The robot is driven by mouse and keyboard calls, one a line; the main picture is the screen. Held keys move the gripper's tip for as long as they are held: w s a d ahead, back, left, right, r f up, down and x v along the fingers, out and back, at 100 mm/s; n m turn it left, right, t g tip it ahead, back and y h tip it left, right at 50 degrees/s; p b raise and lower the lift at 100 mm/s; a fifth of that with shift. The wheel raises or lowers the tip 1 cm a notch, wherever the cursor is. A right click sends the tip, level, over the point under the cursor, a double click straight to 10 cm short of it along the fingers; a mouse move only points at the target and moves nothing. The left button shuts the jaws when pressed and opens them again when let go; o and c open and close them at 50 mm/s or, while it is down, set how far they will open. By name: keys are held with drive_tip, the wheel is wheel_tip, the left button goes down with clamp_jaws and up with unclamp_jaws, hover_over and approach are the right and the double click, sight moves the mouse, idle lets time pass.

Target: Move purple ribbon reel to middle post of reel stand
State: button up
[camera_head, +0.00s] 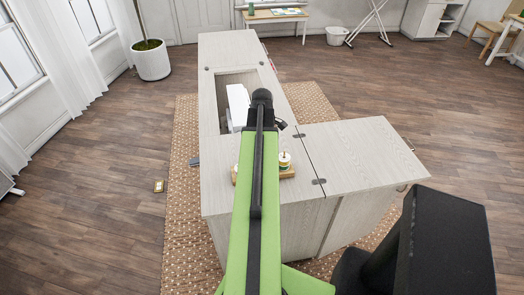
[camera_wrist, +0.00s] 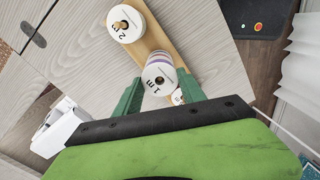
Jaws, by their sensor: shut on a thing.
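The purple ribbon reel (camera_wrist: 161,66) has a white face marked "1 m" and a purple band at its edge. My gripper (camera_wrist: 158,88) is shut on it, with one green finger on each side. It is over or on the wooden reel stand (camera_wrist: 156,38); I cannot tell whether it sits on a post. A white reel marked "2 m" (camera_wrist: 125,22) sits on a post at one end of the stand. Another reel (camera_wrist: 177,97) shows partly past my gripper. In the head view, the stand (camera_head: 288,174) is partly hidden by my arm, which also hides my gripper.
The stand is on the pale wooden cabinet (camera_head: 226,50), with a side leaf (camera_head: 352,150) on the right. A white sewing machine (camera_head: 238,104) is in the cabinet's well. A small object (camera_head: 159,186) lies on the floor to the left. The side leaf's top is clear.

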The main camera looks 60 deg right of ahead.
drive_tip(key=o, duration=1.4)
wheel_tip(320, 180, up, 17)
drive_tip(key=p, duration=1.7)
drive_tip(key=shift+r+p, duration=0.2)
drive_tip(key=shift+p, duration=0.1)
